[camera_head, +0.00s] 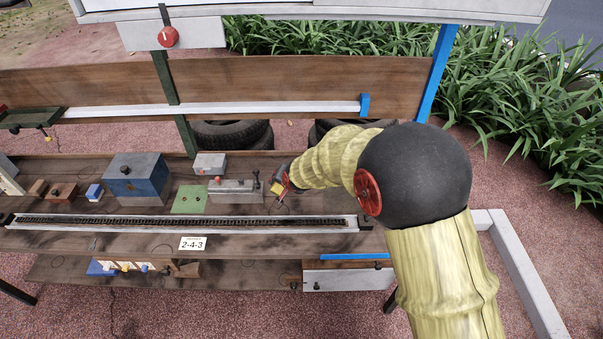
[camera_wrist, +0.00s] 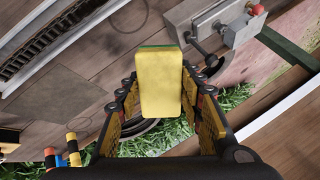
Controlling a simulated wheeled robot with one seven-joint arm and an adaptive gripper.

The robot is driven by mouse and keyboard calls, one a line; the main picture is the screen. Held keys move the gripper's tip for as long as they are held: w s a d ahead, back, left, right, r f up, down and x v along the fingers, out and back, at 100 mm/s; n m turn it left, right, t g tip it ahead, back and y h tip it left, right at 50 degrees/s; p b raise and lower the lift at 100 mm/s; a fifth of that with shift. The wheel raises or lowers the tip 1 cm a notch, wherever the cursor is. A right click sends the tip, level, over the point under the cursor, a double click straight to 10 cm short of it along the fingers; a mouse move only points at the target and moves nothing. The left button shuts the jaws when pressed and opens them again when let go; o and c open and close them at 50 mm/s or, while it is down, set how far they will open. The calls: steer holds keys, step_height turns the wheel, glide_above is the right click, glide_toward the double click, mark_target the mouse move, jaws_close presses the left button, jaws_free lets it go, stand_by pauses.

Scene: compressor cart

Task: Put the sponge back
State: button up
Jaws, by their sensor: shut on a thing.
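The sponge (camera_wrist: 161,82) is a yellow block with a thin green layer along its far edge. My gripper (camera_wrist: 160,90) is shut on it, with a finger on each side. In the head view my gripper (camera_head: 283,182) is at the right part of the workbench, just right of a grey metal vise-like device, and a small yellow patch of the sponge (camera_head: 276,188) shows at its tip. In the wrist view the sponge hides part of the bench behind it. I cannot tell whether it touches the bench.
The grey device (camera_head: 236,188) stands left of my gripper; it also shows in the wrist view (camera_wrist: 210,25). A flat green plate (camera_head: 189,199) and a blue box (camera_head: 137,178) lie further left. A chain track (camera_head: 180,221) runs along the front. Black tyres (camera_head: 233,134) stand behind.

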steer(key=shift+a, duration=0.1)
steer(key=shift+s+a+f+g, duration=0.2)
steer(key=shift+a+g, duration=0.1)
steer(key=s+d+f+g+h, duration=0.1)
steer(key=s+d+f+g, duration=0.1)
steer(key=s, duration=0.7)
steer(key=s+d+f+g+h, duration=0.2)
steer(key=s+d+f+g, duration=0.1)
steer(key=s, duration=0.7)
steer(key=shift+d+f+g, duration=0.2)
steer(key=shift+d+g, duration=0.45)
steer(key=shift+g, duration=0.15)
